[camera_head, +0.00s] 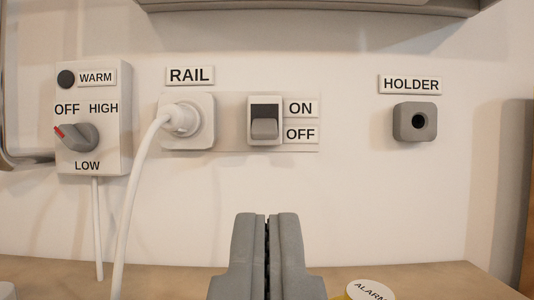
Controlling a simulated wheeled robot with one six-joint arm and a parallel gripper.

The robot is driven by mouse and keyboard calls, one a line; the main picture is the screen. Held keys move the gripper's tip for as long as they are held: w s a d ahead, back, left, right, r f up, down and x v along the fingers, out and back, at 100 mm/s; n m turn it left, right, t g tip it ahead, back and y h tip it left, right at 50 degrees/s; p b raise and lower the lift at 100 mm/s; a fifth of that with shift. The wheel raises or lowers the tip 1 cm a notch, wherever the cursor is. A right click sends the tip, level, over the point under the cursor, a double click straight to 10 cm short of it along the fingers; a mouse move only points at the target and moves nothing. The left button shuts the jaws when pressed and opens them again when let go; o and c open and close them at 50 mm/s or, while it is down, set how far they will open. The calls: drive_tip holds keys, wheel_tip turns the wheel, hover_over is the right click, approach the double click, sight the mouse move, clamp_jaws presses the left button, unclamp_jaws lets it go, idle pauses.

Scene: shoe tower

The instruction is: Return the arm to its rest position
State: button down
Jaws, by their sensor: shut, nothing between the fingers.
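My gripper (267,222) shows at the bottom middle, its two grey fingers shut with nothing between them. It points toward the white wall and stands apart from the fittings there. The rest of my arm is not in view.
On the wall are a control box (115,125) with a dial (80,137), a RAIL socket (203,137) with a corded white plug (180,119), a rocker switch (265,129) and a grey HOLDER (415,122). An ALARM label (371,290) shows low right. A grey shelf (310,5) overhangs above.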

drive_tip(key=s+r+g+y, duration=0.1)
drive_tip(key=s+r+g, duration=0.2)
drive_tip(key=s+r, duration=0.9)
drive_tip(key=s+r+g, duration=0.1)
drive_tip(key=s+g, duration=0.1)
drive_tip(key=s, duration=1.6)
drive_tip(key=shift+d+r+n, duration=0.25)
drive_tip(key=shift+r+n, duration=0.05)
drive_tip(key=shift+r, duration=0.05)
